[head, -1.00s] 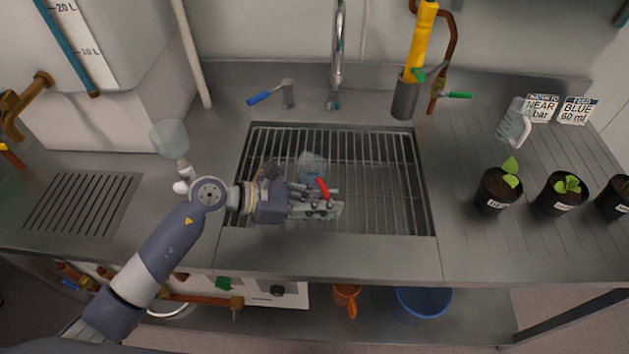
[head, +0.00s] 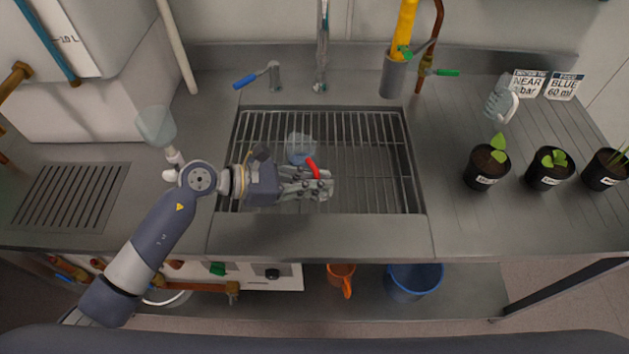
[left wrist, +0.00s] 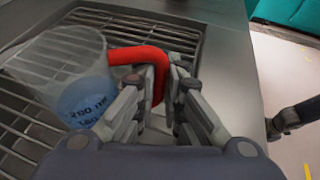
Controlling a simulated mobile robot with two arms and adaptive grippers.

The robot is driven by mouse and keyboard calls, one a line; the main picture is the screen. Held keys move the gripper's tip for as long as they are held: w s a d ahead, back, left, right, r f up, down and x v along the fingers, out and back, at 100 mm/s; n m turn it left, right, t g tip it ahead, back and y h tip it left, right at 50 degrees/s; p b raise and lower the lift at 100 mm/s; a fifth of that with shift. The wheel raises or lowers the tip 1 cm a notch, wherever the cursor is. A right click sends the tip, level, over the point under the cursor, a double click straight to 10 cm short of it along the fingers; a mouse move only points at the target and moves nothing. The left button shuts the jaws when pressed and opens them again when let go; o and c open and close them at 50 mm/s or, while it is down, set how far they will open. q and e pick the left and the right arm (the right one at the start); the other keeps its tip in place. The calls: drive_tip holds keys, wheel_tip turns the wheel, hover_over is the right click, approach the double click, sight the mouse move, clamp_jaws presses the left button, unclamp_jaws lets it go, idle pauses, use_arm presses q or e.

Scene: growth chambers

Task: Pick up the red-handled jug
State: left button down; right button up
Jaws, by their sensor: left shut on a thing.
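The red-handled jug (head: 299,147) is clear, with a bluish lower part, and is over the sink grate in the head view. In the left wrist view the jug (left wrist: 70,75) is at the left, with lettering on its side that reads about 200 ml. Its red handle (left wrist: 146,56) runs between my fingers. My left gripper (head: 318,184) is shut on that handle; it also shows in the left wrist view (left wrist: 160,88). I cannot tell whether the jug rests on the grate or hangs just above it.
The sink grate (head: 375,165) is otherwise clear. A white-handled jug (head: 497,98) and several potted plants (head: 487,165) stand on the right counter.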

use_arm(q)
drive_tip(key=shift+r+b, duration=0.4)
drive_tip(key=shift+r, duration=0.95)
drive_tip(key=shift+s+r, duration=0.1)
drive_tip(key=shift+s, duration=0.2)
drive_tip(key=s+d+r+b, duration=0.1)
drive_tip(key=s+d+b, duration=0.1)
drive_tip(key=s, duration=1.3)
drive_tip(key=shift+d+r+b, duration=0.2)
drive_tip(key=shift+r+b, duration=0.1)
drive_tip(key=shift+s, duration=0.15)
